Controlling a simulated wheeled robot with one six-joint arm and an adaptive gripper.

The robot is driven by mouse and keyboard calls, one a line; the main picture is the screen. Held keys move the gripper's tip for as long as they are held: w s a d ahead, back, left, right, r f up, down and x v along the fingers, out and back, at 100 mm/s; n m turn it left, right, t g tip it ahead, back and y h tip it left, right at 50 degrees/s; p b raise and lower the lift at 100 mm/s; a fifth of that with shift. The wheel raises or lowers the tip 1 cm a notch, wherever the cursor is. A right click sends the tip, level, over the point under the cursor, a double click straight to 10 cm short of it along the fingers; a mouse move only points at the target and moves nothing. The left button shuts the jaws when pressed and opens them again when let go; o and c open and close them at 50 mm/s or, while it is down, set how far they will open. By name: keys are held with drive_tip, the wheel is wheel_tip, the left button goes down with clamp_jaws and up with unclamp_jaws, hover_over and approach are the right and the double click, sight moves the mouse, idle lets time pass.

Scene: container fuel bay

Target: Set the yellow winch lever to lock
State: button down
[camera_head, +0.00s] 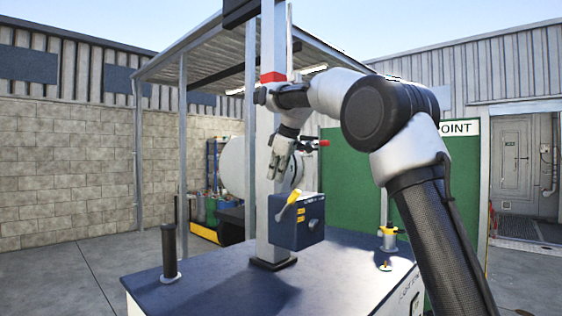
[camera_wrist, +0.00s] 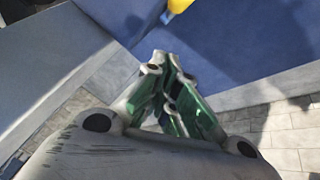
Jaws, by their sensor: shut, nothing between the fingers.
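The yellow winch lever (camera_head: 289,205) is on the blue winch box (camera_head: 297,231), which is fixed to the grey post. The lever slants, with its upper end to the right. In the wrist view a yellow piece, apparently the lever's end (camera_wrist: 178,5), shows at the top edge, beside the blue surface. My gripper (camera_head: 281,165) is above the lever, pointing down and apart from it in the picture. Its fingers (camera_wrist: 170,62) are together and empty in the wrist view. I cannot read the markings on the box.
The box's grey post (camera_head: 264,150) rises from a blue-topped bench (camera_head: 215,283). A dark upright cylinder (camera_head: 169,251) stands at the bench's left. A yellow-and-white fitting (camera_head: 388,237) is at its right. A green panel (camera_head: 350,190) stands behind. The bench top's front is mostly clear.

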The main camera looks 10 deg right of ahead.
drive_tip(key=shift+s+d+f, duration=0.25)
drive_tip(key=shift+d+f, duration=0.45)
drive_tip(key=shift+s+d+f, duration=0.25)
drive_tip(key=shift+d+f, duration=0.45)
drive_tip(key=shift+s+d, duration=0.1)
drive_tip(key=shift+d, duration=0.05)
drive_tip(key=shift+s+d+f+t, duration=0.1)
drive_tip(key=shift+s+f+t, duration=0.1)
drive_tip(key=shift+t, duration=0.1)
drive_tip(key=shift+s+d+y, duration=0.1)
drive_tip(key=shift+s+y, duration=0.05)
drive_tip(key=shift+y, duration=0.15)
drive_tip(key=s+d+f+t, duration=0.1)
drive_tip(key=s+d+f, duration=0.1)
drive_tip(key=f, duration=0.2)
drive_tip(key=s+d+f+y, duration=0.1)
drive_tip(key=s+f, duration=0.2)
drive_tip(key=f, duration=0.1)
drive_tip(key=shift+s+d+f+t, duration=0.3)
drive_tip(key=shift+s+d+t, duration=0.05)
drive_tip(key=shift+t, duration=0.05)
drive_tip(key=shift+f, duration=0.15)
